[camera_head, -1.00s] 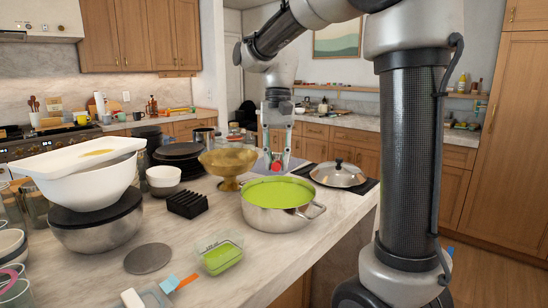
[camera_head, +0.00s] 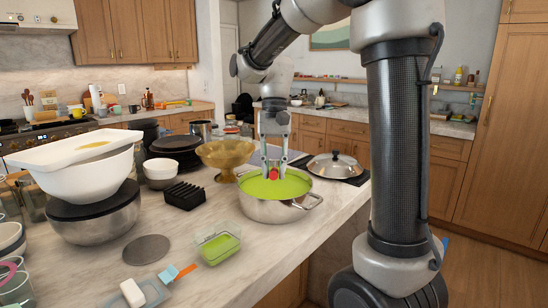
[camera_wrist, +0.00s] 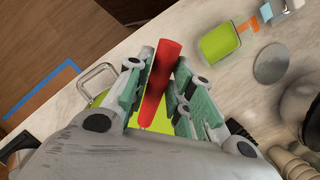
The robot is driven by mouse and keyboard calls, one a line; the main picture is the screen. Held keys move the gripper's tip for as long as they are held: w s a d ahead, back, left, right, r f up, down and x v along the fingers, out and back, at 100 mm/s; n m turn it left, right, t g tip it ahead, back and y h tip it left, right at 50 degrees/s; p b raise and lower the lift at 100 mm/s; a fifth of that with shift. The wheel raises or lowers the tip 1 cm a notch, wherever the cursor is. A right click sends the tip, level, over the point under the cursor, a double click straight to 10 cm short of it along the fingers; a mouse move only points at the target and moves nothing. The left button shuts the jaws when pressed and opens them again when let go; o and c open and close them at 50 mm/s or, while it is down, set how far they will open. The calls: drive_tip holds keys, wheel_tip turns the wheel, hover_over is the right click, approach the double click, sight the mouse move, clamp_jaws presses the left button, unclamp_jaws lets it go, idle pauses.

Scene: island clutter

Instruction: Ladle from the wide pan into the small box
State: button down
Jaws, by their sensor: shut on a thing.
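The wide pan (camera_head: 268,210) is a steel pot filled nearly to the rim with green contents, standing on the marble island. My gripper (camera_head: 273,172) points down over its far half, shut on a red ladle handle (camera_wrist: 158,80), which also shows as a red spot in the head view (camera_head: 273,174). The ladle's bowl is hidden; I cannot tell how deep it sits in the green. The small box (camera_head: 218,247) is a clear open container with green contents, in front and left of the pan. It also shows at the top of the wrist view (camera_wrist: 228,42).
A golden footed bowl (camera_head: 226,154) and a black slotted rack (camera_head: 184,195) stand left of the pan. A domed steel lid (camera_head: 334,166) lies to its right. A flat grey disc (camera_head: 147,249) and an orange-blue utensil (camera_head: 178,273) lie near the box.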

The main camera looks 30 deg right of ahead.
wheel_tip(320, 180, down, 6)
drive_tip(key=shift+f, duration=0.25)
idle(0.7)
drive_tip(key=shift+r, duration=0.1)
idle(1.2)
drive_tip(key=shift+r, duration=0.55)
drive_tip(key=shift+r, duration=0.15)
idle(0.7)
drive_tip(key=shift+s+a+r, duration=0.2)
drive_tip(key=shift+s+r, duration=0.15)
drive_tip(key=shift+r, duration=0.4)
drive_tip(key=shift+s+a+r, duration=0.2)
drive_tip(key=shift+s+r, duration=0.2)
drive_tip(key=shift+r, duration=0.4)
drive_tip(key=shift+s+a+r, duration=0.2)
drive_tip(key=shift+s+r, duration=0.15)
drive_tip(key=shift+r, duration=0.4)
drive_tip(key=shift+s+a+f+t+h, duration=0.1)
drive_tip(key=shift+f+t+h, duration=0.2)
drive_tip(key=shift+f+t, duration=0.5)
drive_tip(key=shift+s+a+f+t+h, duration=0.15)
drive_tip(key=shift+f+t+h, duration=0.15)
drive_tip(key=shift+f, duration=0.85)
drive_tip(key=shift+s+d+f+t+h, duration=0.1)
drive_tip(key=shift+f+t+h, duration=0.3)
drive_tip(key=shift+f, duration=0.6)
